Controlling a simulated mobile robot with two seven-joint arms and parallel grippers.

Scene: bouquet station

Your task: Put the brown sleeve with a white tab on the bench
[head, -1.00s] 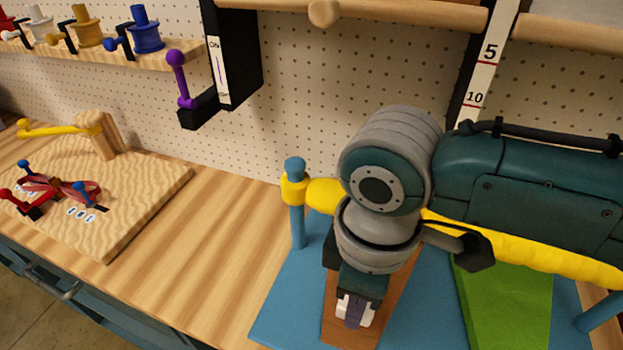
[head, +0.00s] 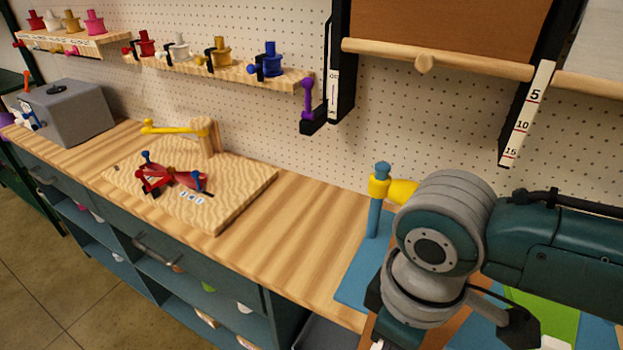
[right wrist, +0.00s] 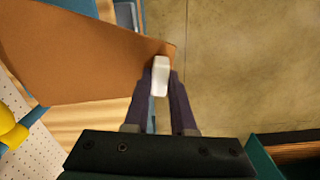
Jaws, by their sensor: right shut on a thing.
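The brown sleeve (right wrist: 85,50) fills the upper left of the right wrist view, and its white tab (right wrist: 161,76) sits between the fingers of my right gripper (right wrist: 160,82). The gripper is shut on the tab. In the head view only a strip of the sleeve (head: 367,328) shows beside my right arm, above the blue mat. The wooden bench (head: 285,225) runs to the left with a clear stretch. My left gripper is in neither view.
A wooden board (head: 245,181) with a red fixture (head: 165,178) stands on the bench. A blue post with a yellow bar (head: 377,200) rises beside my right arm. A green sheet (head: 545,312) lies on the blue mat (head: 352,275). Ribbon spools line a shelf behind.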

